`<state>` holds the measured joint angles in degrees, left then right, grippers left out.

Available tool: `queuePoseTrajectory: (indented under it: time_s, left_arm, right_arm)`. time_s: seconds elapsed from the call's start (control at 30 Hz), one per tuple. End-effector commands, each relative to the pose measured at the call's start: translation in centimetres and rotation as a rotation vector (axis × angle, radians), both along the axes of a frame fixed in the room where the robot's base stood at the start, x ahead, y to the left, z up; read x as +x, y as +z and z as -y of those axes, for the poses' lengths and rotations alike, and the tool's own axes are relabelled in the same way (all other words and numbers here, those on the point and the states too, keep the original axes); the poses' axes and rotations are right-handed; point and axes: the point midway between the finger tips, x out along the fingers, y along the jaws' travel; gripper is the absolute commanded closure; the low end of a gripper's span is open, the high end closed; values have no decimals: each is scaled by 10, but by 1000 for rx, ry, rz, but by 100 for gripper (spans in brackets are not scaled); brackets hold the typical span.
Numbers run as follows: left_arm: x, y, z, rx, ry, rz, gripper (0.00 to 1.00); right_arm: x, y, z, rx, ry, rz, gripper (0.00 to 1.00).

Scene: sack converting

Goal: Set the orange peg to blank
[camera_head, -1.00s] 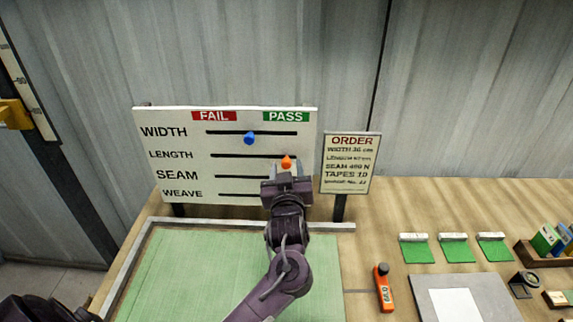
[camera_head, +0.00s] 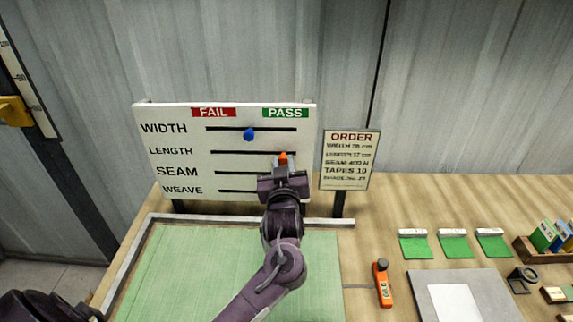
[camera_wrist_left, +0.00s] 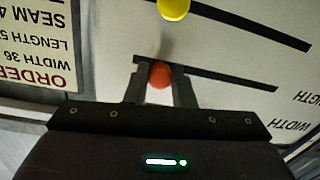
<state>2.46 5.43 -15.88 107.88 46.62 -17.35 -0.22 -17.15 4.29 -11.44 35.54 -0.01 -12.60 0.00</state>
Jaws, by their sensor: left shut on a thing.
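The red FAIL label (camera_head: 213,112) is further left, with bare white board between the two. My left gripper (camera_head: 283,167) is shut on the peg from the front. In the left wrist view, upside down, the orange peg (camera_wrist_left: 160,75) is between the two fingers at the LENGTH slot. My gripper and arm hide the right ends of the lower rows. My right gripper is out of view.
A blue peg (camera_head: 249,135) sits mid-row on WIDTH. A yellow peg (camera_wrist_left: 174,8) is on the neighbouring SEAM slot, close to the fingers. The ORDER sign (camera_head: 348,160) stands just right of the board. A green mat (camera_head: 190,270) lies in front.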

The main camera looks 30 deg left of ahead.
Motion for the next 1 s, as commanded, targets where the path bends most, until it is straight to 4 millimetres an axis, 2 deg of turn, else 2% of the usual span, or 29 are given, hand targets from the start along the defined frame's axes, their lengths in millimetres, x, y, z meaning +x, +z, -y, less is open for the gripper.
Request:
queuePoseTrajectory:
  time_s: [0.1,0.3,0.43,0.7,0.73,0.87,1.0]
  left_arm:
    - [-13,-1,-27,3,8,-4,100]
    - [-30,-1,-62,2,6,-3,100]
    - [-34,0,-70,1,4,-2,100]
    - [-34,0,-70,2,3,-1,100]
    - [-34,0,-70,2,3,-1,74]
    - [-34,0,-70,1,3,-1,57]
    - [-34,0,-70,1,3,-1,55]
  right_arm:
    - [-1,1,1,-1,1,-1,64]
    - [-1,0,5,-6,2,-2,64]
    - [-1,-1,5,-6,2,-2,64]
    - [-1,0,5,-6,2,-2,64]
    - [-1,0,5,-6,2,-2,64]
    - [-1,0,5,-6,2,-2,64]
    - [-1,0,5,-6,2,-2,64]
